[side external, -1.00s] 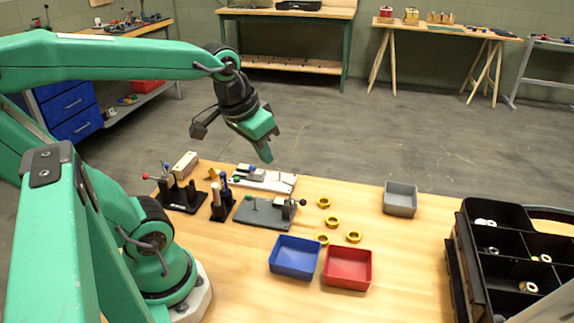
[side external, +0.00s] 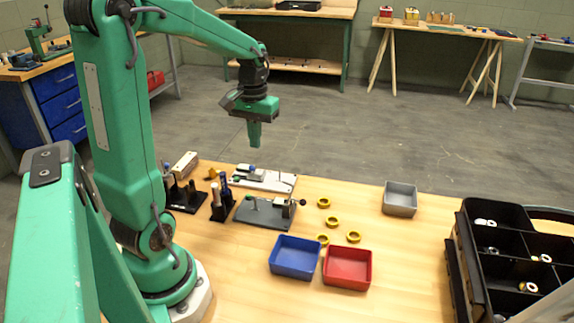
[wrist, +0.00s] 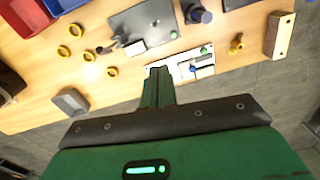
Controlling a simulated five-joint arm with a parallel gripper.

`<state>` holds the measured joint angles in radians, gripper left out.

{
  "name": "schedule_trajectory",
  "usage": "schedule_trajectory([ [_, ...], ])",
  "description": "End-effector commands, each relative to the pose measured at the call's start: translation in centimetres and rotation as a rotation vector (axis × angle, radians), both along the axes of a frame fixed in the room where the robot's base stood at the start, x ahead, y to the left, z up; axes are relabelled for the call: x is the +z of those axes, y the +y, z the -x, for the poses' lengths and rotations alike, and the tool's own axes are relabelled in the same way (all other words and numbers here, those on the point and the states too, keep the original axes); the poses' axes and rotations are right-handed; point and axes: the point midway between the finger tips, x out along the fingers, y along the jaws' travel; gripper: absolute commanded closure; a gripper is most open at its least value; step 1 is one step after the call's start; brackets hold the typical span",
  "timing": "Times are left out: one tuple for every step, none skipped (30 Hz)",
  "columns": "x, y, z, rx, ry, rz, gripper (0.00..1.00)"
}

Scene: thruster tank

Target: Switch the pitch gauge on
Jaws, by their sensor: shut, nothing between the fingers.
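My gripper (side external: 254,138) is shut and empty, pointing down and held well above the back edge of the table. A white plate (side external: 284,186) with a small grey block, a blue part and a green knob lies on the table below it. In the wrist view the closed fingertips (wrist: 159,73) overlap the near left end of this white plate (wrist: 207,71). A dark grey plate (side external: 258,218) with a green knob and a black-knobbed lever lies in front of it. I cannot tell which fixture is the pitch gauge; no label is readable.
A black stand (side external: 221,214) holds upright tools, left of the grey plate. Several yellow rings (side external: 332,222) lie to the right. Blue (side external: 294,273) and red (side external: 346,283) bins stand in front, a grey bin (side external: 400,211) farther right. A black divided tray (side external: 478,268) is at far right.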

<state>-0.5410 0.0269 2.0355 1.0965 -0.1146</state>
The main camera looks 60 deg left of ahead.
Motion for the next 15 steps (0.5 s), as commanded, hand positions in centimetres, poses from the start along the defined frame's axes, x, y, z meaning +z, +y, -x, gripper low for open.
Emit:
schedule_trajectory([
  [-0.6,0.9,0.0,0.027,0.019,0.011,1.00],
  [-0.8,1.4,0.0,0.039,0.028,0.017,1.00],
  [-1.2,1.9,0.1,0.056,0.038,0.024,1.00],
  [-1.4,2.3,0.1,0.066,0.045,0.028,1.00],
  [-1.6,2.6,0.1,0.077,0.051,0.032,1.00],
  [-1.9,3.1,0.1,0.090,0.059,0.037,1.00],
  [-2.0,3.3,0.2,0.097,0.064,0.041,1.00],
  [-2.2,3.5,0.2,0.104,0.068,0.044,1.00],
  [-2.4,3.8,0.2,0.112,0.073,0.047,1.00],
  [-2.5,4.0,0.2,0.117,0.076,0.050,1.00],
  [-2.5,4.1,0.3,0.121,0.079,0.052,1.00],
  [-2.6,4.3,0.3,0.125,0.081,0.053,1.00],
  [-2.7,4.3,0.3,0.127,0.083,0.055,1.00],
  [-2.7,4.4,0.3,0.129,0.084,0.054,1.00],
  [-2.7,4.4,0.3,0.130,0.086,0.055,1.00],
])
